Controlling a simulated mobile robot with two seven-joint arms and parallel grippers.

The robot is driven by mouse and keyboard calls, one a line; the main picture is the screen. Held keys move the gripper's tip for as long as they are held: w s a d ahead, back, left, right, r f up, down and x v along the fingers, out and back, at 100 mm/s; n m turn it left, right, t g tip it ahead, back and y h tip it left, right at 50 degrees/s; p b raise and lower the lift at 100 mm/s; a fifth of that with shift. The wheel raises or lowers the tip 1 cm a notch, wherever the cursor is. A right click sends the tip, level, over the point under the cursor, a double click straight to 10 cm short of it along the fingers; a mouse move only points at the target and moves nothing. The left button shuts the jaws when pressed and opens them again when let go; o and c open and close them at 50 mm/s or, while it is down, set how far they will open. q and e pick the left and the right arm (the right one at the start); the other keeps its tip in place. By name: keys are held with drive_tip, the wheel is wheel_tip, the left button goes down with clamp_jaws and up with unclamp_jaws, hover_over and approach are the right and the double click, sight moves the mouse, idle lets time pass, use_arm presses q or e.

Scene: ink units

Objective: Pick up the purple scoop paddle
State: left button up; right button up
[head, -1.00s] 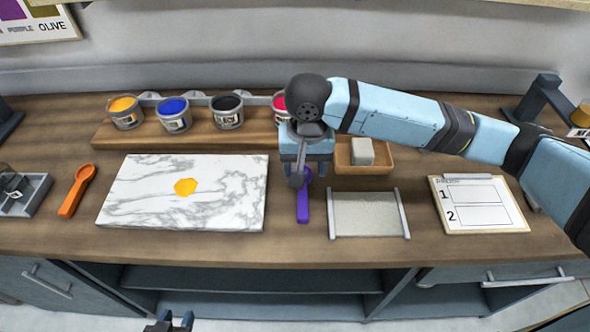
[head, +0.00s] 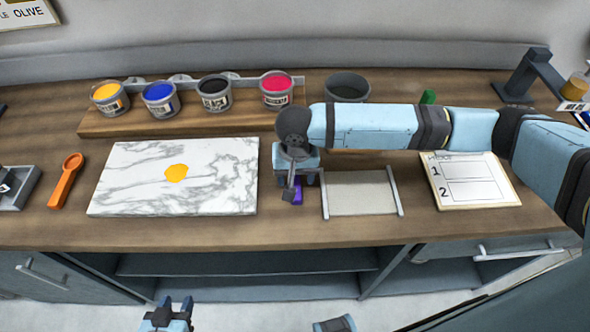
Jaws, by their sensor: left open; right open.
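The purple scoop paddle (head: 297,194) lies on the wooden counter between the marble slab and the framed mesh panel. Only a short piece of its handle shows; the rest is hidden under my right gripper (head: 291,190). The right gripper points down over the paddle and is open, with its fingers around or just above the handle; I cannot tell whether they touch it. My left gripper (head: 168,310) is open and empty, low in front of the counter at the bottom of the head view.
The marble slab (head: 125,190) holds a yellow-orange blob (head: 176,173). An orange scoop (head: 67,181) lies left of it. Several ink cans stand on a wooden riser (head: 150,127) behind. The mesh panel (head: 360,195) and a clipboard (head: 470,182) lie to the right.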

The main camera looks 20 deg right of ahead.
sight(295, 181)
drive_tip(key=shift+f, duration=0.8)
clamp_jaws()
wheel_tip(295, 181, up, 20)
drive_tip(key=shift+p, duration=0.35)
